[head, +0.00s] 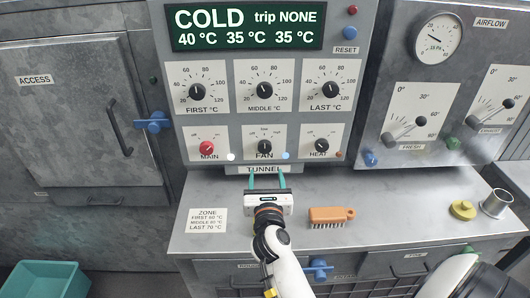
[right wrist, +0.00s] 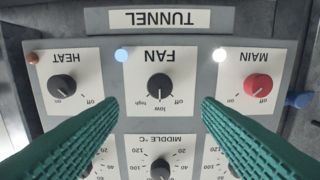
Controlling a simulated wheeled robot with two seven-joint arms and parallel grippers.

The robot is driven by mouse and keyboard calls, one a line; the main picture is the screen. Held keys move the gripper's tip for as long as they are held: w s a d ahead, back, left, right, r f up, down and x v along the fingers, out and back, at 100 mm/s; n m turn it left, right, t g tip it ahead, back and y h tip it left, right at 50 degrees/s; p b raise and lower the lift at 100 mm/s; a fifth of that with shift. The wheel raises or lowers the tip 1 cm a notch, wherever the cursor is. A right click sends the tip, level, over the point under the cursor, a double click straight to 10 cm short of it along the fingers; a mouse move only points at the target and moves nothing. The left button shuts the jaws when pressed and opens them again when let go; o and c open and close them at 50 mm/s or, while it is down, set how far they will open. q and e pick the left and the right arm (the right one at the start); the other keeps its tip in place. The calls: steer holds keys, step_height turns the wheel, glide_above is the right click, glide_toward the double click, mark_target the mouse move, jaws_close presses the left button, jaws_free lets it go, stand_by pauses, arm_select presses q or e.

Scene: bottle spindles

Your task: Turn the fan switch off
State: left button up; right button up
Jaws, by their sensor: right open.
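The fan switch (head: 264,146) is a black knob on a white plate labelled FAN, on the grey control panel. It shows upside down in the right wrist view (right wrist: 160,87), where its pointer is toward "low", between "off" and "high". A blue lamp (right wrist: 122,54) by it looks lit. My right gripper (head: 267,180) is open and empty, below the FAN plate in the head view, apart from the knob. In the right wrist view its two green fingers (right wrist: 160,112) stand either side of the fan knob's line. My left gripper is out of view.
The red MAIN knob (head: 207,148) and black HEAT knob (head: 321,146) flank the fan switch. Temperature dials (head: 264,90) sit above. An orange brush (head: 331,215), a yellow knobbed piece (head: 462,210) and a metal cup (head: 496,204) stand on the steel counter (head: 390,205).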

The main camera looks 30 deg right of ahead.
mark_target(265, 150)
steer(key=p+x, duration=0.1)
steer(key=x, duration=0.9)
steer(key=shift+w+d, duration=0.15)
steer(key=shift+w, duration=0.15)
steer(key=c, duration=1)
steer(key=shift+r+n+p, duration=0.25)
steer(key=shift+n+p, duration=1.95)
steer(key=n+p, duration=0.2)
steer(key=n, duration=0.1)
steer(key=shift+f+p, duration=0.1)
steer(key=shift+p, duration=0.2)
steer(key=shift+n+p, duration=0.35)
steer(key=shift+n, duration=0.45)
steer(key=shift+s+f, duration=0.1)
